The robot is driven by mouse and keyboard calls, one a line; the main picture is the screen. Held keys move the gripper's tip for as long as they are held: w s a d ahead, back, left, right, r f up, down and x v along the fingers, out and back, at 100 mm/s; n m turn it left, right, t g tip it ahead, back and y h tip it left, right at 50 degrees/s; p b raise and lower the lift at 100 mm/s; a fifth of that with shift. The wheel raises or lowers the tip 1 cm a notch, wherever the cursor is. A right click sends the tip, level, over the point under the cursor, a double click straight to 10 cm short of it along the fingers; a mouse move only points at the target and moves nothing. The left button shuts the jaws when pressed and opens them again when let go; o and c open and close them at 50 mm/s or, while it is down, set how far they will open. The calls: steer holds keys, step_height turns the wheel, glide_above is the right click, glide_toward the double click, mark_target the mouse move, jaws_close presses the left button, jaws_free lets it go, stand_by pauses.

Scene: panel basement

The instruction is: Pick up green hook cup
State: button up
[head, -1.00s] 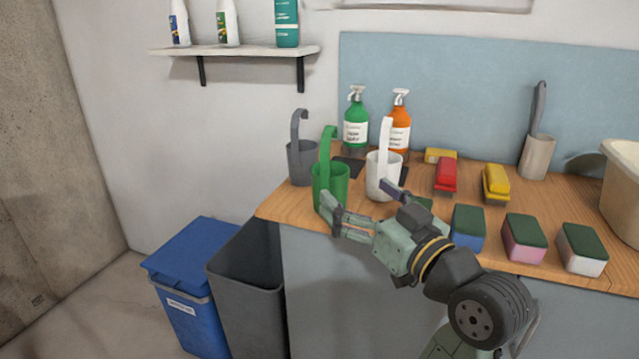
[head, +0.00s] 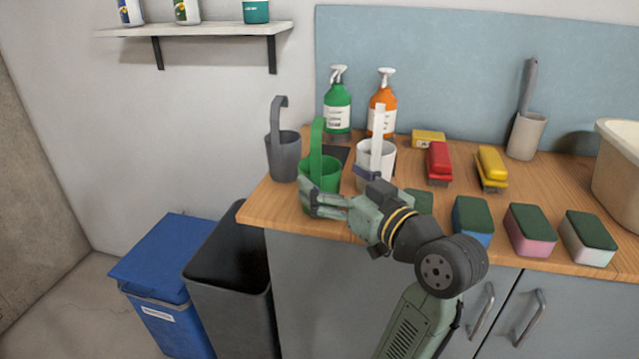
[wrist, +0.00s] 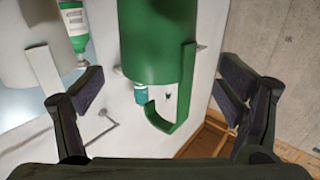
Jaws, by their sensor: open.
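The green hook cup (head: 322,174) stands upright near the left front edge of the wooden counter, its hooked strap rising above the rim. In the wrist view the green cup (wrist: 160,45) shows upside down, between my two spread fingers and beyond their tips. My gripper (head: 338,190) is open and close to the cup's front right side in the head view. One finger overlaps the cup's lower front; I cannot tell whether it touches. In the wrist view my gripper (wrist: 163,95) holds nothing.
A white hook cup (head: 375,160) stands close on the right, a grey one (head: 283,155) behind on the left. Green (head: 338,118) and orange (head: 382,110) spray bottles stand behind. Several sponges line the front edge. Bins (head: 165,275) stand below left.

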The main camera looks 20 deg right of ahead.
mark_target(309, 163)
steer(key=p+x, duration=0.1)
steer(key=x, duration=0.3)
steer(key=shift+w+f, duration=0.2)
steer(key=shift+w, duration=0.15)
steer(key=c, duration=1.2)
